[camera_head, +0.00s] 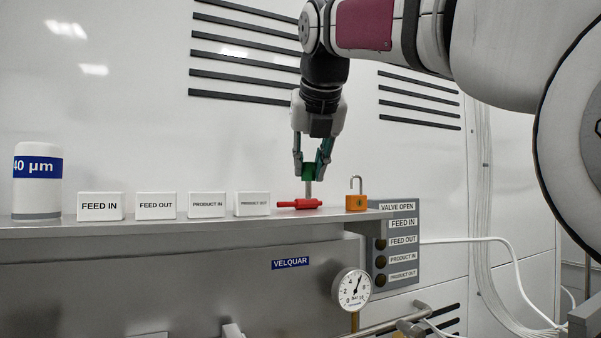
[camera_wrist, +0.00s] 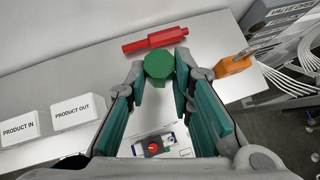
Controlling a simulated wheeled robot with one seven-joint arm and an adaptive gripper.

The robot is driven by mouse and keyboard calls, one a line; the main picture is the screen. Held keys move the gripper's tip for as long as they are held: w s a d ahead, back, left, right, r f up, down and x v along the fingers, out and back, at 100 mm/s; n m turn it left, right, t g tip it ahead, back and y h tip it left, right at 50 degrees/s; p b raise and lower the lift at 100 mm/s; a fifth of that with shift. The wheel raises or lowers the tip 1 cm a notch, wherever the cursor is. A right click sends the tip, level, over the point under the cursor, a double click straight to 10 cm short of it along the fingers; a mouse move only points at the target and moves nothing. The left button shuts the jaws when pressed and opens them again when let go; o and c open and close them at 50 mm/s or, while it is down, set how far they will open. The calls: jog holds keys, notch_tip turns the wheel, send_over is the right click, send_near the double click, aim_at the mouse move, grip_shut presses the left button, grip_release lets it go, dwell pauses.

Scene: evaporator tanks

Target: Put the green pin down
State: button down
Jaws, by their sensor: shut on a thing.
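The green pin (camera_head: 308,171) has a green head and a grey shaft pointing down. My gripper (camera_head: 311,166) is shut on its head, just above the metal shelf (camera_head: 150,228). The pin is upright, with its lower end close to the shelf behind or beside a red pin (camera_head: 300,204); I cannot tell whether it touches the shelf. In the wrist view the green head (camera_wrist: 159,65) sits between the fingertips, hiding the shaft. The red pin (camera_wrist: 155,40) lies flat just beyond it.
An orange padlock (camera_head: 356,201) stands right of the red pin. Several white label blocks (camera_head: 156,206) and a white canister (camera_head: 38,182) stand to the left. A gauge (camera_head: 352,289) and a valve panel (camera_head: 400,245) are at the shelf's right end.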

jog(key=shift+f, duration=1.15)
jog(key=shift+f, duration=0.15)
jog(key=c, duration=1.4)
grip_release()
jog(key=shift+r+p, duration=0.2)
jog(key=shift+p, duration=0.1)
jog(key=v, duration=1.2)
jog(key=shift+b, duration=0.3)
